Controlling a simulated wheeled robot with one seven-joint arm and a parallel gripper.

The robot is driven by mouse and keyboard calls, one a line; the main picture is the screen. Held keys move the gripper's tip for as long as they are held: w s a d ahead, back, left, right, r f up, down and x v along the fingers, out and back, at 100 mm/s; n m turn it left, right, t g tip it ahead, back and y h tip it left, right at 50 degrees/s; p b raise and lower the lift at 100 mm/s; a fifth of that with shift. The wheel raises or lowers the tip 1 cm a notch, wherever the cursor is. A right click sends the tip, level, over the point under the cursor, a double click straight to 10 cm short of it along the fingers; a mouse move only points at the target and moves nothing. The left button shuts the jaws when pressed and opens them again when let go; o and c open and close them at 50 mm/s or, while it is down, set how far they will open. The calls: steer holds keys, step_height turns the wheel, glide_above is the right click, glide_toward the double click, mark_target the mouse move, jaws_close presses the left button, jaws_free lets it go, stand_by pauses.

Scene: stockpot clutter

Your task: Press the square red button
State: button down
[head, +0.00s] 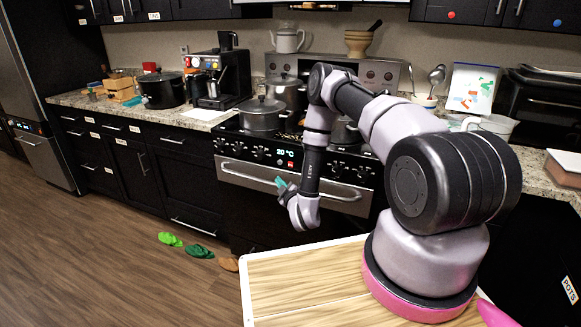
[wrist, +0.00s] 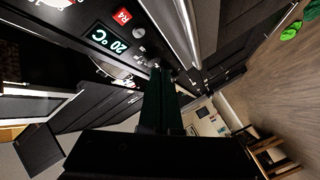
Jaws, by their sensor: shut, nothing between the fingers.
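In the wrist view the red button (wrist: 122,15) shows at the top with light markings, beside the sideways display (wrist: 108,40). My gripper (head: 281,183) is shut and empty in front of the stove, just below the button in the head view. In the wrist view the dark green fingers of my gripper (wrist: 159,72) point towards the stove front, off to one side of the button. The exact gap to the panel is unclear.
The silver oven handle (head: 250,178) runs across just below the panel, close to my gripper. Several knobs (head: 258,152) flank the display. Pots (head: 262,114) stand on the stove.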

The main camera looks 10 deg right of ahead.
mark_target(291, 165)
steer(key=shift+w+d, duration=0.1)
steer(key=shift+w+d, duration=0.85)
steer(key=shift+w, duration=0.3)
steer(key=shift+w+d, duration=0.8)
steer(key=shift+w, duration=0.4)
steer(key=shift+w+d, duration=0.85)
steer(key=shift+w, duration=0.3)
steer(key=shift+w+d, duration=0.25)
steer(key=shift+w, duration=0.1)
steer(key=shift+w+d, duration=0.2)
steer(key=shift+w, duration=0.05)
steer(key=shift+s, duration=0.1)
steer(key=shift+s+a, duration=0.45)
steer(key=shift+s, duration=0.05)
stand_by(0.4)
